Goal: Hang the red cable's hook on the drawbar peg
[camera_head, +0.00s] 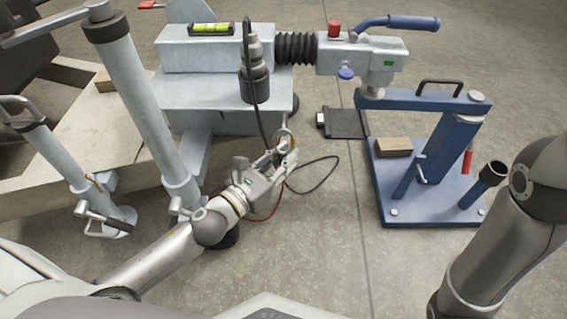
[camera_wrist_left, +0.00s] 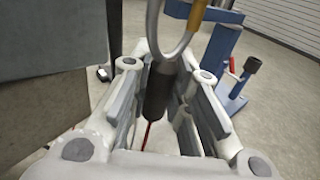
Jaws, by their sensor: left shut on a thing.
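My left gripper (camera_head: 284,152) is shut on the dark sleeve (camera_wrist_left: 158,92) of the red cable's hook, in front of the grey drawbar housing (camera_head: 210,88). The metal hook (camera_wrist_left: 186,42) rises above the fingers in the left wrist view, with a yellow latch (camera_wrist_left: 197,14); its top is cut off. The red cable (camera_wrist_left: 148,135) hangs below the sleeve between the fingers. In the head view the red cable (camera_head: 262,219) curves down under my left wrist. I cannot clearly make out the drawbar peg. My right gripper is out of view.
A black plug (camera_head: 254,80) hangs at the housing, its black cable looping near my left gripper. Black bellows (camera_head: 296,48) lead to the coupling head (camera_head: 360,62) above a blue stand (camera_head: 430,185). A grey jack post (camera_head: 140,95) stands left. Floor in front is clear.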

